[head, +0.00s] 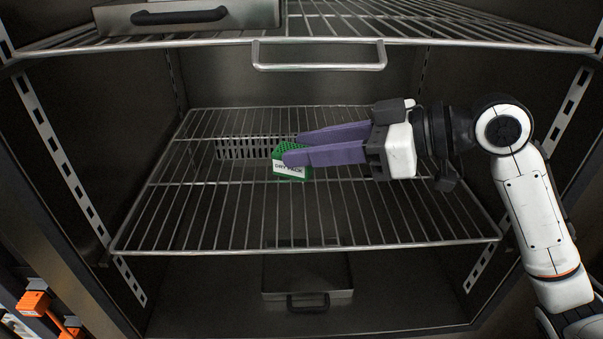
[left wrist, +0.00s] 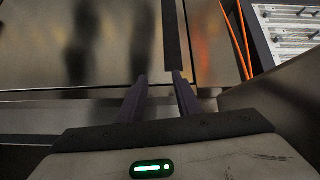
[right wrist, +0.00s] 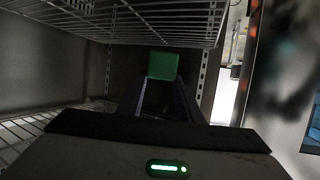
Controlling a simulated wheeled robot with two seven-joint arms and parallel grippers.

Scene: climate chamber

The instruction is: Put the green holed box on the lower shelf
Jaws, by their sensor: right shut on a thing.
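The green holed box (head: 290,173), with a white printed label on its front, is between the purple fingertips of my right gripper (head: 291,149). That gripper is shut on it. The right wrist view shows the box (right wrist: 162,66) at the fingertips. The box is over the left-middle part of the lower wire shelf (head: 230,232); I cannot tell whether it touches the wires. The fingers hide part of the box. My left gripper (left wrist: 159,76) shows only in the left wrist view, with its fingers apart and nothing between them.
An upper wire shelf (head: 420,33) with a metal tray (head: 190,17) and a front handle (head: 320,67) is above the arm. A slotted metal piece (head: 240,148) stands behind the box. A handled tray (head: 307,275) lies on the chamber floor. The lower shelf's front is clear.

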